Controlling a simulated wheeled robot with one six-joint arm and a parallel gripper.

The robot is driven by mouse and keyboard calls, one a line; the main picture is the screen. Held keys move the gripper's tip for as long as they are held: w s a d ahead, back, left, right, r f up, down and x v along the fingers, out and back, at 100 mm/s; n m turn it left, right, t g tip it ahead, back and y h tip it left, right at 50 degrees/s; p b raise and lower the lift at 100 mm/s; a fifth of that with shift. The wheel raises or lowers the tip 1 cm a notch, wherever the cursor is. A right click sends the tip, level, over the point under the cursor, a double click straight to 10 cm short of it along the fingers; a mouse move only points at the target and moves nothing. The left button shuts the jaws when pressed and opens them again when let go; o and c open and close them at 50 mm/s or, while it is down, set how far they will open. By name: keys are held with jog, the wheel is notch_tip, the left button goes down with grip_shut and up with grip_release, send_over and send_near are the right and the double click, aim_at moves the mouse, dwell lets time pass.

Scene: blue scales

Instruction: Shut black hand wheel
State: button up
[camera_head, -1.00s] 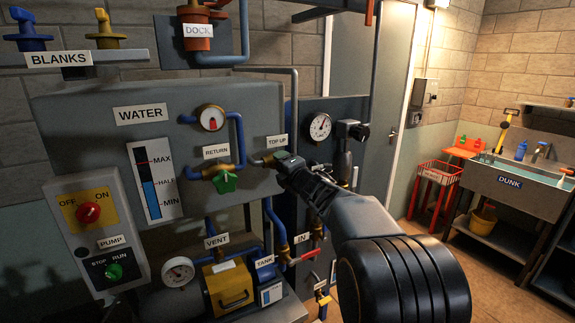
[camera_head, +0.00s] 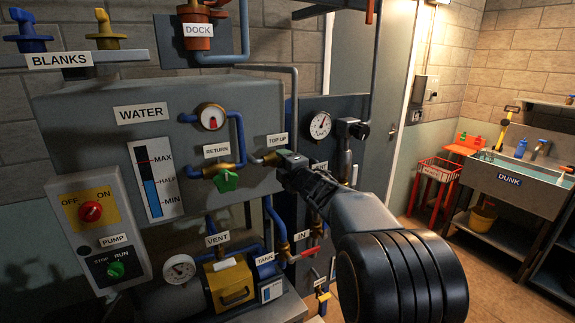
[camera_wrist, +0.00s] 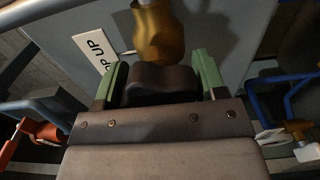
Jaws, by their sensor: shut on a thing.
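The black hand wheel (camera_wrist: 160,82) shows in the wrist view between the two green fingers of my gripper (camera_wrist: 157,68), just below a brass valve body (camera_wrist: 160,33). The fingers are shut on the wheel from both sides. In the head view my gripper (camera_head: 287,164) is at the valve under the TOP UP label (camera_head: 277,141), on the right side of the grey water tank. The wheel is mostly hidden there by the gripper. How far the wheel is turned cannot be seen.
A green RETURN valve (camera_head: 226,181) sits close to the left of my gripper. Blue pipes and a red IN handle (camera_head: 307,255) are below. A pressure gauge (camera_head: 320,125) is to the right. The level gauge (camera_head: 155,180) reads near HALF. A sink (camera_head: 515,188) stands far right.

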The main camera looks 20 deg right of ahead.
jog(key=o, duration=0.9)
jog(key=s, duration=0.4)
jog(key=s+d+b, duration=0.1)
jog(key=s, duration=0.4)
jog(key=s+b, duration=0.1)
jog(key=s, duration=0.3)
jog(key=shift+s+d, duration=0.3)
jog(key=shift+s, duration=0.1)
